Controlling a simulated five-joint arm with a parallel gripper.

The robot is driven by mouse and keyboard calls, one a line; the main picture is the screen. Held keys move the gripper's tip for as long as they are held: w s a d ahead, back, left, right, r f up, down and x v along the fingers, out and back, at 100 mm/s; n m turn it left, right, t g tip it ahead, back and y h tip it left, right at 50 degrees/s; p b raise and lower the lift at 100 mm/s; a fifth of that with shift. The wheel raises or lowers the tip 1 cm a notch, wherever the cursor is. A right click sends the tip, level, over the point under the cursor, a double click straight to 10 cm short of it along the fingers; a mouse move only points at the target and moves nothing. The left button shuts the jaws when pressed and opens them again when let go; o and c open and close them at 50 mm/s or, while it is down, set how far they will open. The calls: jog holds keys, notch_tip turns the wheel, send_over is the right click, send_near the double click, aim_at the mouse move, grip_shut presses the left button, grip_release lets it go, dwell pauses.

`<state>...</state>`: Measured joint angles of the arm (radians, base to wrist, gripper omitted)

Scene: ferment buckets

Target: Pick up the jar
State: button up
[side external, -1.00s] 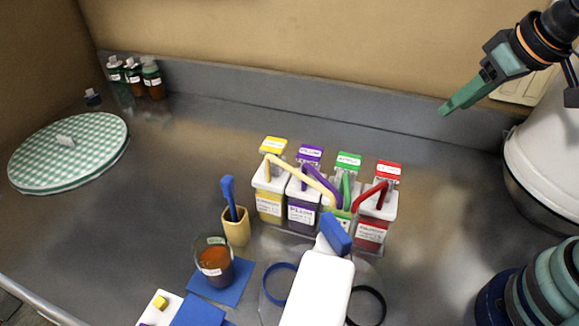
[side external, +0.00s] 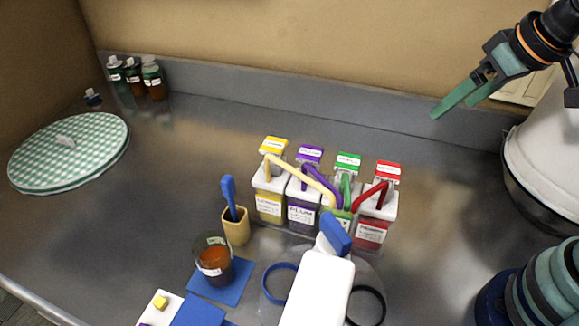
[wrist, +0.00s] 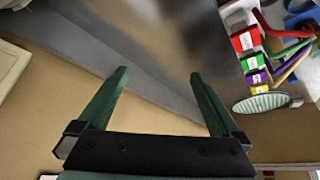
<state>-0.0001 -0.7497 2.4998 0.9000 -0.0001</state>
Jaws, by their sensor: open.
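A small clear glass jar (side external: 214,260) with brown-orange contents and a white label stands on a blue mat (side external: 232,287) at the lower left of centre in the side view. My gripper (side external: 452,110) is high at the upper right, far from the jar, with its two green fingers spread and nothing between them. In the wrist view my gripper (wrist: 158,73) is open over bare wall and counter. I do not make out the jar in the wrist view.
A row of labelled containers with yellow, purple, green and red lids (side external: 348,160) stands mid-counter. A tan cup (side external: 236,229) with a blue tool is beside the jar. Small bottles (side external: 133,78) and a checkered round (side external: 68,152) are left.

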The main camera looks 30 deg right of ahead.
jog(key=w+a+r+n+g+y, duration=0.1)
jog(key=w+a+r+n+g, duration=0.15)
jog(key=w+a+n, duration=0.65)
jog(key=n+g+h, duration=0.1)
jog(key=n+g, duration=0.2)
jog(key=n, duration=0.5)
send_over(207, 241)
jog(key=s, duration=0.2)
notch_tip(207, 241, down, 14)
notch_tip(207, 241, down, 6)
jog(key=shift+r, duration=0.15)
jog(key=shift+s+d+f, duration=0.1)
jog(key=shift+s+f, duration=0.1)
jog(key=shift+f, duration=1.35)
jog(key=shift+s+d+f, duration=0.1)
jog(key=shift+s+f, duration=0.05)
jog(key=shift+f, duration=1.4)
jog(key=shift+a+r, duration=0.1)
grip_shut()
